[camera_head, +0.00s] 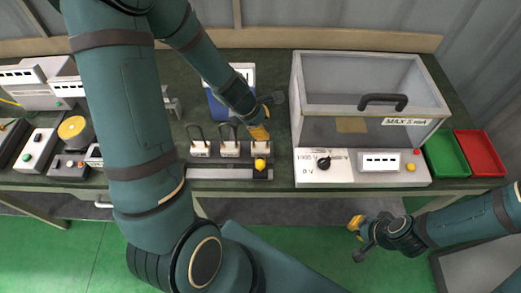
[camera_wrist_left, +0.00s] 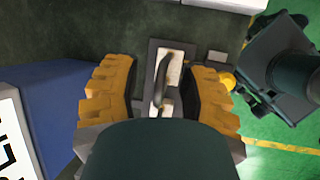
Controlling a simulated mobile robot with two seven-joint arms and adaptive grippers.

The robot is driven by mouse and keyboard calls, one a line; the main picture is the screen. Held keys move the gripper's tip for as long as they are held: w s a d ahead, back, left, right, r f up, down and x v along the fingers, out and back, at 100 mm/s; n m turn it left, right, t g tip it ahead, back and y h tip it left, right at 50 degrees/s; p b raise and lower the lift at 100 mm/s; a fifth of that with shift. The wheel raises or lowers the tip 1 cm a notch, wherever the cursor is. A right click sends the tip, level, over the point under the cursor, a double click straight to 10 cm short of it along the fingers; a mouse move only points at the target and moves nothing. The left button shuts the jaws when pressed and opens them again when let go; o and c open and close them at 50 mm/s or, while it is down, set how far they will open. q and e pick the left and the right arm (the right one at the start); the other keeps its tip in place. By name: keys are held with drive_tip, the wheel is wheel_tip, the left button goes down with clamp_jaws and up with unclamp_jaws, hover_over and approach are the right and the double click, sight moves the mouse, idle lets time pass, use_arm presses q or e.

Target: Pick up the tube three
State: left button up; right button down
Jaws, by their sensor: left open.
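A rack strip on the table holds a row of white blocks with dark U-shaped tubes. The left tube (camera_head: 195,132) and the middle tube (camera_head: 229,131) stand upright in their blocks. The third, rightmost block (camera_head: 260,148) sits right below my left gripper (camera_head: 258,127), which hides its tube in the head view. In the left wrist view this dark curved tube (camera_wrist_left: 161,80) stands between the yellow finger pads of my open left gripper (camera_wrist_left: 160,92), with gaps on both sides. My right gripper (camera_head: 358,229) hangs empty over the floor, in front of the table; its opening is unclear.
A yellow knob (camera_head: 260,164) sits just in front of the third block. A blue-and-white box (camera_head: 217,106) stands behind the row. A clear-lidded heating box (camera_head: 365,95) stands to the right, with green (camera_head: 444,154) and red (camera_head: 479,153) trays beyond. Instruments fill the left.

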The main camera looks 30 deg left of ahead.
use_arm(q)
drive_tip(key=shift+f, duration=0.1)
clamp_jaws()
idle(0.4)
